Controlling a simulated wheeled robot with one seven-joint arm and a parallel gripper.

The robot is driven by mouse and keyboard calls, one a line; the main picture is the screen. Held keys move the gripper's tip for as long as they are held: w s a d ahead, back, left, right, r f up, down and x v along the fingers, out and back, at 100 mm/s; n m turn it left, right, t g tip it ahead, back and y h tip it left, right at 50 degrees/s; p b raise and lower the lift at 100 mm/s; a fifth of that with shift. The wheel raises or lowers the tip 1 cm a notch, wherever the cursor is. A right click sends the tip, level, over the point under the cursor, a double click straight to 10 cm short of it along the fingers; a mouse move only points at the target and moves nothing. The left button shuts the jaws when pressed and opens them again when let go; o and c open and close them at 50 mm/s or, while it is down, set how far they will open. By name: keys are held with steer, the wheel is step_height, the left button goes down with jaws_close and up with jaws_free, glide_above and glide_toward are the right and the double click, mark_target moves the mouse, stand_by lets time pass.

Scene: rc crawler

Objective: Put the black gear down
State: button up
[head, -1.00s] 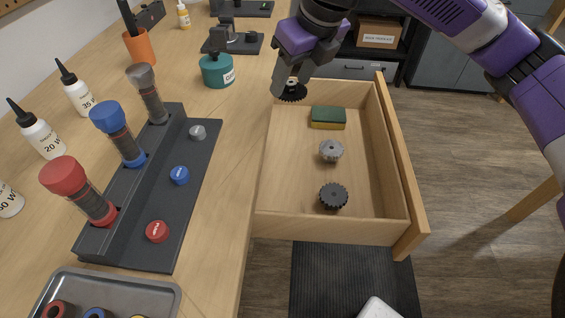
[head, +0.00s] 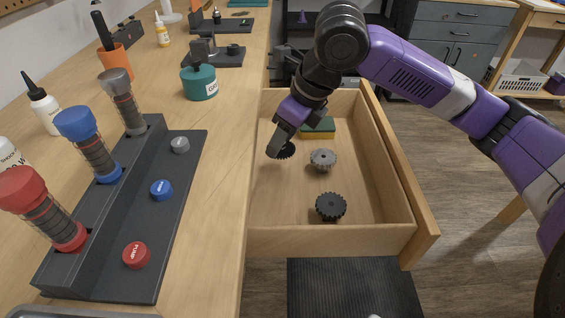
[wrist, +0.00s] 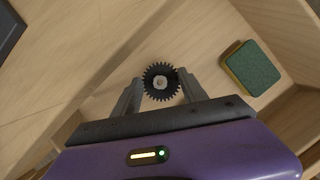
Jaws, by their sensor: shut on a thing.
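My gripper (head: 283,148) is shut on a black gear (head: 287,152) with a pale hub. It holds the gear over the left part of the open wooden drawer (head: 285,238). In the wrist view the gear (wrist: 161,82) sits between the two fingertips (wrist: 160,90), its toothed face to the camera. I cannot tell how far the gear is above the drawer floor. A grey gear (head: 323,159) lies in the drawer's middle, right of my gripper.
A green and yellow sponge (head: 318,128) lies at the drawer's far side, partly behind my gripper; it also shows in the wrist view (wrist: 252,68). The workbench (head: 218,135) edge runs along the drawer's left. The drawer's near left floor is clear.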

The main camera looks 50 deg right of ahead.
mark_target(287, 152)
steer(key=shift+f+b, duration=0.6)
steer(key=shift+f, duration=2.45)
steer(key=shift+f, duration=0.15)
steer(key=o, duration=1.3)
steer(key=p+v, duration=0.2)
steer(key=v, duration=1)
steer(key=shift+p, duration=0.35)
